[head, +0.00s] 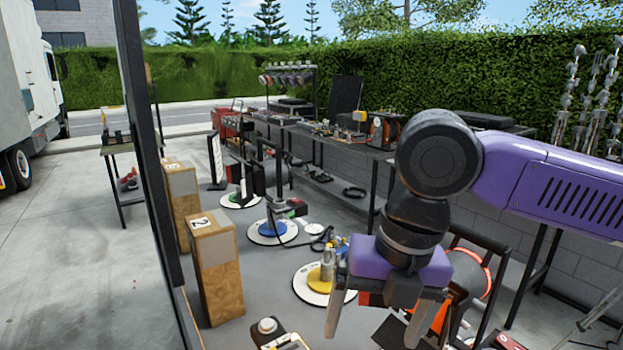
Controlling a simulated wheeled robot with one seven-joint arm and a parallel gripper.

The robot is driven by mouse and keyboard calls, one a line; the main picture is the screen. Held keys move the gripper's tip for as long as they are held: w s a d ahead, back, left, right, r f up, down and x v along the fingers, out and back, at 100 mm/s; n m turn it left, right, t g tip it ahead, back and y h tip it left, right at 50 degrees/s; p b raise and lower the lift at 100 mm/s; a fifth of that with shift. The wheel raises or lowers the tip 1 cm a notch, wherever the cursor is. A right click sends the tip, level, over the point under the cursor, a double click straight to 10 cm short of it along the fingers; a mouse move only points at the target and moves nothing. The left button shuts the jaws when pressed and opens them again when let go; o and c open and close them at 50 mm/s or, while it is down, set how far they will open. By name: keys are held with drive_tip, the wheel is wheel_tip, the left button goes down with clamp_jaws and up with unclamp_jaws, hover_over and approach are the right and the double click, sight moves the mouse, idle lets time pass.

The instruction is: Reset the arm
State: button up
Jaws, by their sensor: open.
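My gripper (382,318) hangs from my purple and black arm at the right of the head view, pointing down. Its two grey fingers are apart, and I see nothing held between them. Orange and dark things show behind and below the fingers, and the gripper partly hides them. My arm reaches in from the right edge, bent at a black joint.
Wooden posts with numbered tops (213,235) stand left of centre, behind a dark upright frame (140,120). Round floor bases, one with a yellow disc (312,282), lie near the gripper. A long workbench (350,150) with tools runs behind. Open concrete lies left.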

drive_tip(key=w+a+r+m+t+y, duration=0.3)
drive_tip(key=a+m+y, duration=0.15)
drive_tip(key=a, duration=0.65)
drive_tip(key=w+a+r+m+t+y, duration=0.2)
drive_tip(key=a+r+m+t+y, duration=0.2)
drive_tip(key=a+r+m+y, duration=0.4)
drive_tip(key=d+r+m+t+h, duration=0.2)
drive_tip(key=d+m+t, duration=1.1)
drive_tip(key=d+m, duration=0.2)
drive_tip(key=s+d+f+m+t+h, duration=0.3)
drive_tip(key=s+d+f+m+h, duration=0.55)
drive_tip(key=f+m+h, duration=0.2)
drive_tip(key=s+d+f+n+g, duration=0.1)
drive_tip(key=s+d+f+g, duration=0.1)
drive_tip(key=s+f, duration=0.5)
drive_tip(key=s+d+f+g+h, duration=0.1)
drive_tip(key=s+d+f+g, duration=0.1)
drive_tip(key=s+f+g, duration=0.2)
drive_tip(key=s+d+f+n+g, duration=0.1)
drive_tip(key=s+d+f+g, duration=0.2)
drive_tip(key=s+f, duration=0.8)
drive_tip(key=s, duration=0.7)
drive_tip(key=shift+n+h, duration=0.3)
